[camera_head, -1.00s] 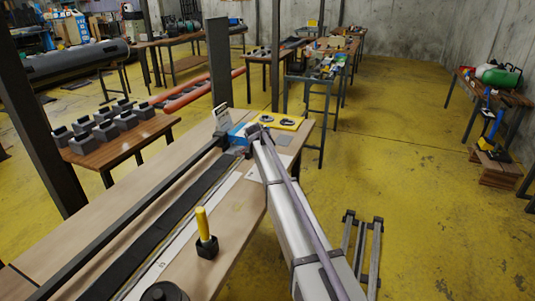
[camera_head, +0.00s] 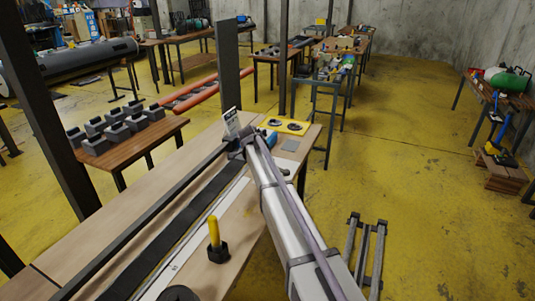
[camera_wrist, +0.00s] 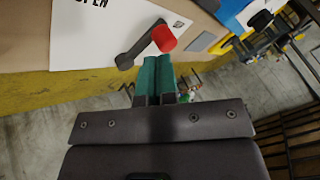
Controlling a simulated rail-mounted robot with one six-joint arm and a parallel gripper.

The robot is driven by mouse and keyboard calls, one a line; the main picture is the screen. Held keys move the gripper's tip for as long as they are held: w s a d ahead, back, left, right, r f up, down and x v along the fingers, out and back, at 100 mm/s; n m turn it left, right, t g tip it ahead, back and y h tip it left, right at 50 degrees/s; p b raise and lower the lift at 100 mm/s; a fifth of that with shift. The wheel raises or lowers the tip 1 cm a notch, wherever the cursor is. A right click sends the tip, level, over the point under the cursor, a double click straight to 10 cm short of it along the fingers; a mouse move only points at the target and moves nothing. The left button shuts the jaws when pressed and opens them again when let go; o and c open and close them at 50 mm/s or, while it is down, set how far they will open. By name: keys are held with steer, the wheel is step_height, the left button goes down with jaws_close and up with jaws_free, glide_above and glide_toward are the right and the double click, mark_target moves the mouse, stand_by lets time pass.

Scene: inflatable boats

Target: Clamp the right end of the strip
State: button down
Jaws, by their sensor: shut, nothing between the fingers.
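The black strip (camera_head: 185,225) lies lengthwise on the wooden workbench (camera_head: 130,200), beside a long dark bar (camera_head: 150,215). Its far end is hidden by my arm. In the wrist view a dark lever (camera_wrist: 138,47) with a red knob (camera_wrist: 165,38) is on a white plate (camera_wrist: 90,35) marked "OPEN". My gripper (camera_wrist: 156,62) has green fingers, shut together and empty. The fingertips are close to the red knob; I cannot tell whether they touch it. In the head view the fingers cannot be made out at the far end of the bench.
A yellow tray (camera_head: 291,121) with dark round items is at the bench's far end, with a blue object (camera_head: 270,137) near it. A yellow-handled tool (camera_head: 214,240) stands on the near part. A table with grey blocks (camera_head: 120,128) is to the left. The floor at right has free room.

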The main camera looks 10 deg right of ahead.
steer(key=a+r+p, duration=0.1)
steer(key=s+a+r, duration=0.1)
steer(key=r, duration=0.1)
steer(key=shift+p, duration=0.35)
